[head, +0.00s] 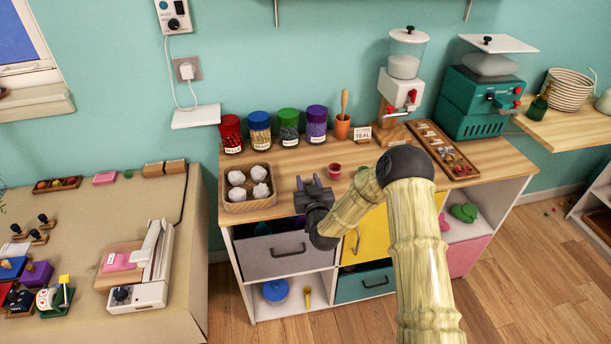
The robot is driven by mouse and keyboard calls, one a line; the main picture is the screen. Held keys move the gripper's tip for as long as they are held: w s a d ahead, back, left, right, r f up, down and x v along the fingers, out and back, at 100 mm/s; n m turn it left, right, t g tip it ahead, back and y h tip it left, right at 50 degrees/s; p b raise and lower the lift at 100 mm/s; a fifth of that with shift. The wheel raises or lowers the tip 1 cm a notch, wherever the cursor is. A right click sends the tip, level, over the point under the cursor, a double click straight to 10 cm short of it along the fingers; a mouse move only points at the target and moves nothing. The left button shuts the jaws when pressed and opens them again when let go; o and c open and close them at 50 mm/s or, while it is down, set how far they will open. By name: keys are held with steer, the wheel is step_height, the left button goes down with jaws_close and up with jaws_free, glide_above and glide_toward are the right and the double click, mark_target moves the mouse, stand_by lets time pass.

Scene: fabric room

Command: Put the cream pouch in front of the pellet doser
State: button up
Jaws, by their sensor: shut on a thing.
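My gripper (311,184) is over the front of the wooden counter, right of a wooden tray (272,203). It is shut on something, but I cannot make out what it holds. The tray holds several whitish, lumpy, pouch-like things (236,178); I cannot tell whether one is the cream pouch. A white dispenser (402,90) with a clear hopper and red tap stands at the back of the counter, and looks like the pellet doser. A teal machine (482,102) with a hopper stands to its right. My arm hides part of the counter's front.
Lidded jars (260,133), a pestle in an orange cup (342,126) and a "TEAL" card (361,133) line the back. A small red cup (334,169) sits mid-counter. A sectioned wooden tray (447,150) lies right of the white dispenser. Some counter between cup and jars is bare.

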mark_target(307, 181)
steer(key=shift+w, duration=0.15)
steer(key=shift+w+a, duration=0.1)
steer(key=shift+w, duration=0.1)
steer(key=x, duration=0.3)
steer(key=shift+w, duration=0.1)
steer(key=shift+f, duration=0.5)
steer(key=shift+f, duration=0.25)
steer(key=o, duration=0.9)
steer(key=shift+o, duration=0.2)
steer(key=shift+p, duration=0.35)
